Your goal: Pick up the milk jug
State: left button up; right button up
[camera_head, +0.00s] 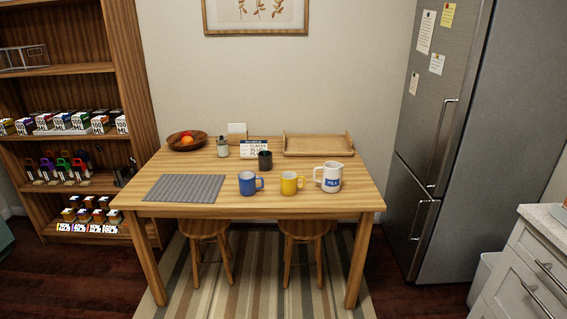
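The milk jug (331,178) is white with a blue label reading MILK. It stands upright near the right front of the wooden table (225,202). Its handle faces left, close to the yellow mug. Neither of my grippers shows in the head view.
A yellow mug (289,183), a blue mug (248,184) and a dark cup (265,160) stand left of the jug. A wooden tray (318,153) lies behind it. A grey mat (185,188) covers the table's left front. Two stools (305,229) stand under the table; a fridge (440,150) is at right.

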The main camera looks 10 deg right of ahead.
aim_at(332, 175)
jog(key=i+j, duration=0.15)
jog(key=i, duration=0.25)
jog(key=i+j, duration=0.15)
jog(key=i, duration=0.2)
jog(key=i+j, duration=0.15)
jog(key=i, duration=0.25)
